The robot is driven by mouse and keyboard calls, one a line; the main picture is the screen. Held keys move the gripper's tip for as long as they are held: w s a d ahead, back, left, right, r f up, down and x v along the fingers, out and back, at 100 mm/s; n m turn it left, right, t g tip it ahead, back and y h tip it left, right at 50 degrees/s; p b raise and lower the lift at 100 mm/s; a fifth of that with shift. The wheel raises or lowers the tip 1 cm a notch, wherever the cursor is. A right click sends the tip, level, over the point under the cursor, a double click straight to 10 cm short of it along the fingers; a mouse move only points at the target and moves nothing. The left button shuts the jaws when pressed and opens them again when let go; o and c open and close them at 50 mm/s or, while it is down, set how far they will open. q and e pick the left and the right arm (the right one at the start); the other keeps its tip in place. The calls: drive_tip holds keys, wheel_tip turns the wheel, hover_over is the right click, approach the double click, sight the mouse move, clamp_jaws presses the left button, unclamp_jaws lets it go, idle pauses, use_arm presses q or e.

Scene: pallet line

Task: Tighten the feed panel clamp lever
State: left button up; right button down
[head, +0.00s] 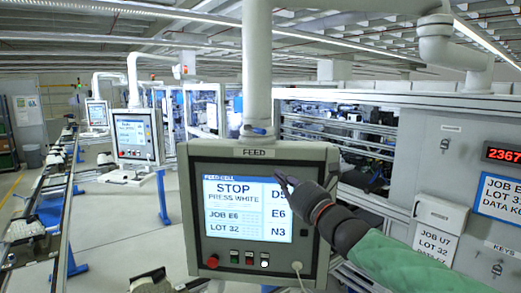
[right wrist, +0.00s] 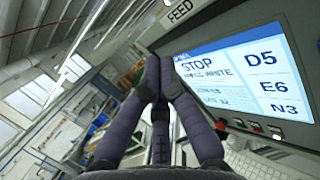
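The FEED panel (head: 330,157) is a grey box with a lit screen (head: 247,208) reading STOP, PRESS WHITE. It hangs from a white post (head: 257,65). A small pale and blue fitting (head: 259,131) sits where the post meets the panel top; I cannot tell its lever shape or position clearly. My right gripper (head: 284,181) is in front of the panel's upper right part, below and to the right of that fitting. In the right wrist view its dark fingers (right wrist: 158,82) come together at the tips, with nothing seen between them. My left gripper is not in view.
A row of buttons (head: 249,260) runs along the panel's lower edge. A grey cabinet (head: 455,150) with signs and a red display (head: 504,155) stands at the right. A second panel (head: 136,137) and a conveyor (head: 45,200) are at the left, with open floor between.

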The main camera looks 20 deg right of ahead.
sight(257, 129)
drive_tip(key=shift+r, duration=0.1)
drive_tip(key=w+a+r+p, duration=0.2)
drive_tip(key=w+r+p, duration=0.4)
drive_tip(key=w+p, duration=0.2)
drive_tip(key=shift+w, duration=0.7)
drive_tip(key=shift+w, duration=0.1)
